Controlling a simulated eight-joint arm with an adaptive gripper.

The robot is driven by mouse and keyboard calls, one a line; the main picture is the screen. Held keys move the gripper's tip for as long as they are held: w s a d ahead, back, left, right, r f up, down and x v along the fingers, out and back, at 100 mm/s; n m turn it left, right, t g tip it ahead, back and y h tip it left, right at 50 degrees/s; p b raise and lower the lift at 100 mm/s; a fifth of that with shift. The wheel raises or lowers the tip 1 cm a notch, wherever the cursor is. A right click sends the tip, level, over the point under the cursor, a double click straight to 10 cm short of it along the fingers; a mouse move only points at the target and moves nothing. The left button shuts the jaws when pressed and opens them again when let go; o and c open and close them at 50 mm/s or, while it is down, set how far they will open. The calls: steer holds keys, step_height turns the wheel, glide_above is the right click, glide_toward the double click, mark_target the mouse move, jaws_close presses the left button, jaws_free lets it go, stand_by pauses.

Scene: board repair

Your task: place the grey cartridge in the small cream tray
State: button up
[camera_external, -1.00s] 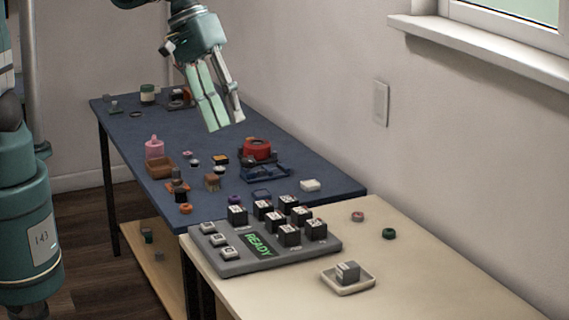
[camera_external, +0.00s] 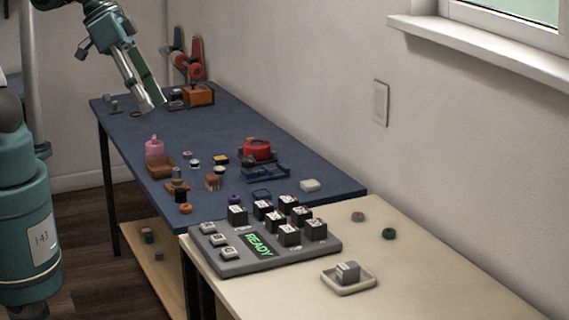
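The grey cartridge (camera_external: 347,271) sits inside the small cream tray (camera_external: 368,284) on the cream table, at the lower right of the view. It has a pale label on its upper part and rests within the rim. My gripper (camera_external: 152,108) is far from it, above the back left part of the blue table, pointing down. Its fingers show nearly edge-on, so I cannot tell whether they are open or shut. No held object shows between them.
A grey panel (camera_external: 232,268) with a green READY display and several black cartridges stands left of the tray. Several small items, a red round object (camera_external: 257,149) and a pink bottle (camera_external: 154,147) are on the blue table (camera_external: 290,145).

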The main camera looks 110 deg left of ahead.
steer(key=s+f+m, duration=0.2)
steer(key=s+m, duration=0.2)
steer(key=s, duration=0.3)
steer(key=shift+d+t, duration=0.2)
steer(key=shift+t, duration=0.2)
stand_by(0.9)
